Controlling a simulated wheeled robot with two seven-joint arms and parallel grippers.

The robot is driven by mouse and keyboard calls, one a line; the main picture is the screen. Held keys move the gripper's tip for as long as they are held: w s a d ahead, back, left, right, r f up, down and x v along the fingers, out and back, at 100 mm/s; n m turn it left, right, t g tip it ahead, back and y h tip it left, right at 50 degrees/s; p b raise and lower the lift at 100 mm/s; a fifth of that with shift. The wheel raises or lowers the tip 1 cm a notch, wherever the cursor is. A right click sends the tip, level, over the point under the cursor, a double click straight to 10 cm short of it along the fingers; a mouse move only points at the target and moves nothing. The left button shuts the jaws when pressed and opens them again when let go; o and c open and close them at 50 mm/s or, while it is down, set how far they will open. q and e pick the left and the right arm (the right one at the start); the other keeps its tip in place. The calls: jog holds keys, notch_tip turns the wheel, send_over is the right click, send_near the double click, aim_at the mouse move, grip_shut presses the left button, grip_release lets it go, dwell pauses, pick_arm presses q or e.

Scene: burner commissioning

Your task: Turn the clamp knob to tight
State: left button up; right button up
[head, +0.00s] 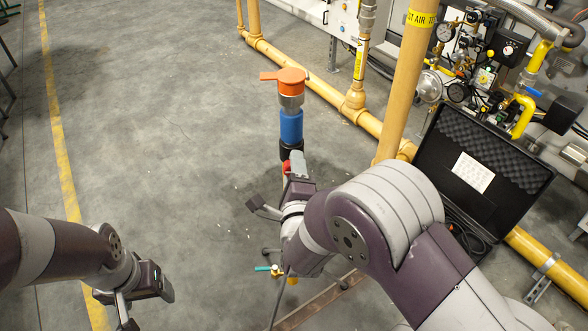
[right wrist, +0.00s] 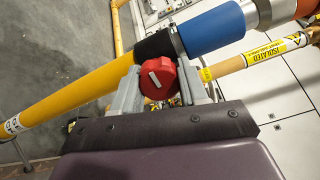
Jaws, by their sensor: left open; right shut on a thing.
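The clamp knob (right wrist: 165,68) is red with a white pointer bar and sits beside the black clamp collar (right wrist: 155,46) in the right wrist view. The bar slants slightly from vertical. In the head view only a sliver of the red knob (head: 287,168) shows; the rest is hidden by my right arm. My right gripper (right wrist: 161,88) is shut on the knob, with a grey finger on each side of it. In the head view the right gripper (head: 292,163) is at the post below the blue sleeve. My left gripper (head: 146,300) is open and empty, low at the left.
The post carries a blue sleeve (head: 291,126) and an orange cap with a lever (head: 291,80). A yellow pipe (head: 407,80) stands right of it. An open black case (head: 490,150) and gauges (head: 445,33) are at the right.

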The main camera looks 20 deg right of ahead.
jog(key=o, duration=1.1)
jog(key=shift+c, duration=0.2)
jog(key=shift+s, duration=0.1)
jog(key=s+a+p, duration=0.2)
jog(key=s, duration=1)
jog(key=shift+s+a, duration=0.15)
jog(key=shift+s, duration=0.05)
jog(key=shift+w+f, duration=0.1)
